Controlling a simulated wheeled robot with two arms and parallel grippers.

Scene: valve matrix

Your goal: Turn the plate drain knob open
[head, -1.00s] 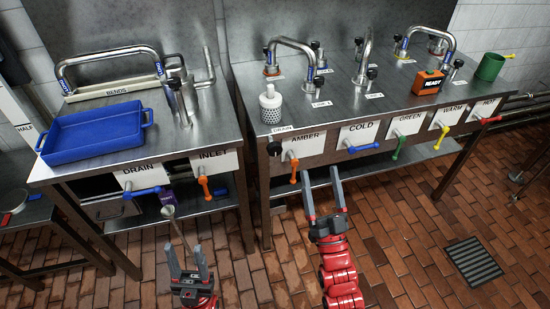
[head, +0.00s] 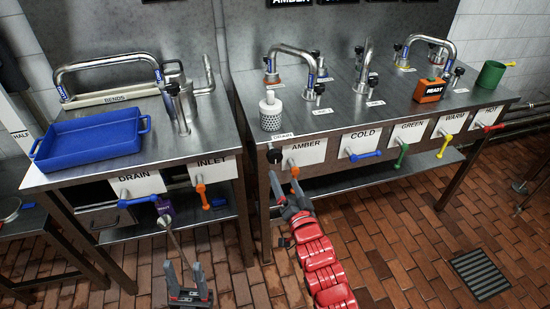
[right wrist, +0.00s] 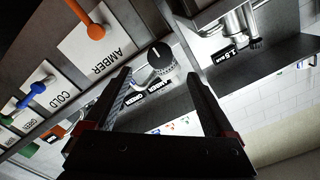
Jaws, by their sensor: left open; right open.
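A round black knob (head: 274,156) sits at the left end of the right-hand counter's front, just below a small DRAIN label (head: 283,135). My right gripper (head: 273,181) is open just below the knob in the head view. In the right wrist view, the knob lies beyond and between the open fingertips (right wrist: 160,76), with nothing held. Whether they touch it cannot be told. My left gripper (head: 183,269) is open and empty, low in front of the left-hand counter.
An orange lever (head: 295,187) under the AMBER sign is close to my right gripper. A blue lever (head: 137,201) and another orange lever (head: 203,196) are on the left-hand counter. A blue tray (head: 90,139) and a white perforated canister (head: 271,112) stand on the counters.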

